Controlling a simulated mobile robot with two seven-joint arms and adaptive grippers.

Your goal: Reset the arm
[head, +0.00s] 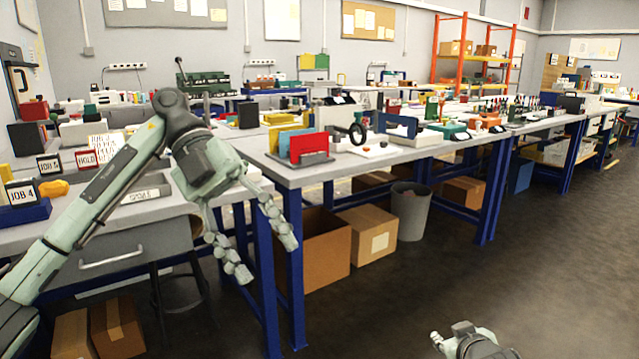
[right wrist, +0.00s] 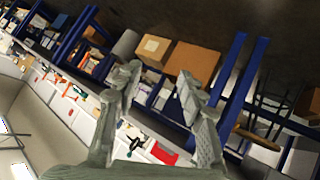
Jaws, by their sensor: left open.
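My left arm rises from the lower left in the head view, bends over the left bench and points down. Its left gripper (head: 267,260) is open and empty, hanging in front of the benches' near edges, its fingers spread. My right gripper shows only in part at the bottom edge of the head view. In the right wrist view my right gripper (right wrist: 160,82) has its two fingers apart with nothing held between them. I cannot make out a pen plotter for certain.
The left bench (head: 150,212) has a drawer and job signs. The middle bench (head: 340,165) on blue legs carries red and yellow panels (head: 308,147). Cardboard boxes (head: 370,235) and a grey bin (head: 410,210) stand underneath. The dark floor (head: 540,270) at right is clear.

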